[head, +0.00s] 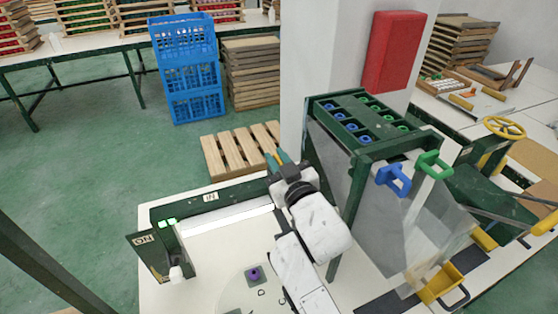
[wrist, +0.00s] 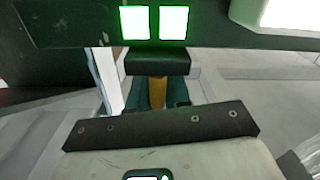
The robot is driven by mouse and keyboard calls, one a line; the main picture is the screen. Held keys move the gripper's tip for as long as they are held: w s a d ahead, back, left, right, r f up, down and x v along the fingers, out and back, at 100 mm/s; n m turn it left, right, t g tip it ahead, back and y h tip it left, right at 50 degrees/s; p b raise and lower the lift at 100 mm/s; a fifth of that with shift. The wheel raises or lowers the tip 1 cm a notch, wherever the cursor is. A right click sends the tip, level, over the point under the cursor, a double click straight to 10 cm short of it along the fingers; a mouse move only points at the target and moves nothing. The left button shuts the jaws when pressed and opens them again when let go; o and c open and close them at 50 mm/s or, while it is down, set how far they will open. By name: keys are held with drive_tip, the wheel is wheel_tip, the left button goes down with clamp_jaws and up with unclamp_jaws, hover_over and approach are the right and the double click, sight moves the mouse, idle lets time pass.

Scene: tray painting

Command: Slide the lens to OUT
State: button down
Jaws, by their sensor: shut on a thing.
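My gripper (head: 277,160) is at the right end of the long green rail (head: 235,196) in the head view. In the wrist view its dark green fingers (wrist: 157,100) are shut on a narrow yellow piece (wrist: 157,90). The yellow piece stands below a dark block (wrist: 158,62), just under the green bar. I cannot make out clear lens glass, and the fingers hide part of the held piece. Two lit green squares (wrist: 153,22) are on the bar above. I can read no OUT mark. A small white label (head: 210,196) sits on the rail.
A white lit strip (head: 225,216) runs along the rail. A green-topped rack (head: 370,120) with blue and green round pieces stands close right of my arm. A purple knob (head: 254,273) is on a pale disc at the front. A wooden pallet (head: 235,148) lies on the floor behind.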

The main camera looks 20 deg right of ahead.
drive_tip(key=shift+d, duration=0.3)
drive_tip(key=c, duration=1.2)
unclamp_jaws()
drive_tip(key=shift+d, duration=0.2)
drive_tip(key=shift+o, duration=0.2)
drive_tip(key=shift+a, duration=0.1)
drive_tip(key=shift+s, duration=0.25)
drive_tip(key=s+b, duration=0.2)
drive_tip(key=s, duration=0.8)
drive_tip(key=shift+s, duration=0.15)
